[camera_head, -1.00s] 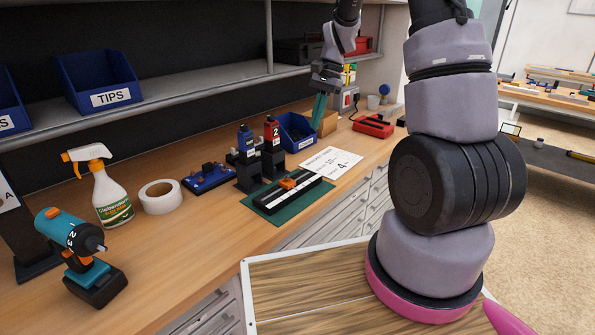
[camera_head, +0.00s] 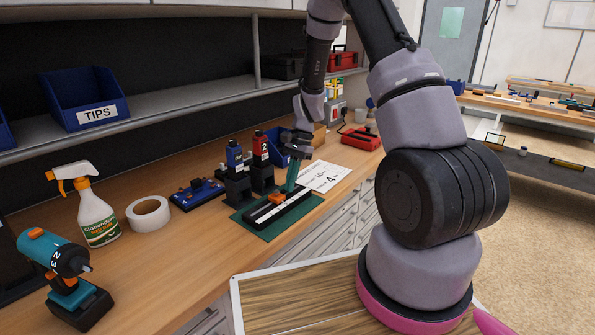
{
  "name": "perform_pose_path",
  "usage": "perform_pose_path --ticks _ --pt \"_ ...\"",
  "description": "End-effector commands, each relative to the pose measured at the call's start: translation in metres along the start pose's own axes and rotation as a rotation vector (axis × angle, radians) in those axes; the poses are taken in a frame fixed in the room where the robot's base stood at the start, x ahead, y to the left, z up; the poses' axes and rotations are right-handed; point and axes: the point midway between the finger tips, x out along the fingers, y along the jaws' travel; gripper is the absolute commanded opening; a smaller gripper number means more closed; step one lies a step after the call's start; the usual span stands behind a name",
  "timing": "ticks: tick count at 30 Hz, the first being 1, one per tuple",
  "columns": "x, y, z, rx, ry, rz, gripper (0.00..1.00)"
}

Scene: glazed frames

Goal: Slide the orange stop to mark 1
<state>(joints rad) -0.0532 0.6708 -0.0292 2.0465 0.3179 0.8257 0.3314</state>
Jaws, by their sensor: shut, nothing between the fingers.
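The orange stop (camera_head: 277,198) sits on a dark rail with a white strip (camera_head: 264,214), which lies on a green mat (camera_head: 270,235) on the bench. The stop is near the middle of the rail. My gripper (camera_head: 288,190) points down with its teal fingers shut and empty. The fingertips are at the rail, just to the right of the stop. I cannot tell whether they touch it. The numbers of the marks on the strip are too small to read.
Blue and red bottles (camera_head: 261,148) in black holders stand close behind the rail. A printed card (camera_head: 318,177) lies to its right, and a blue tool (camera_head: 196,194) to its left. A tape roll (camera_head: 148,213), spray bottle (camera_head: 93,210) and drill (camera_head: 58,265) stand farther left.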

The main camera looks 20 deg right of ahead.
Motion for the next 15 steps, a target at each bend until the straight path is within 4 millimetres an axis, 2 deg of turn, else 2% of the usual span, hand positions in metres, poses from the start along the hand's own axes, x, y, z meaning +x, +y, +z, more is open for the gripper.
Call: perform_pose_path --ticks 6,15 --pt "0.006 0.0 0.015 0.002 0.0 0.0 0.0" --pt "0.006 0.0 0.017 0.002 0.001 0.0 0.0"
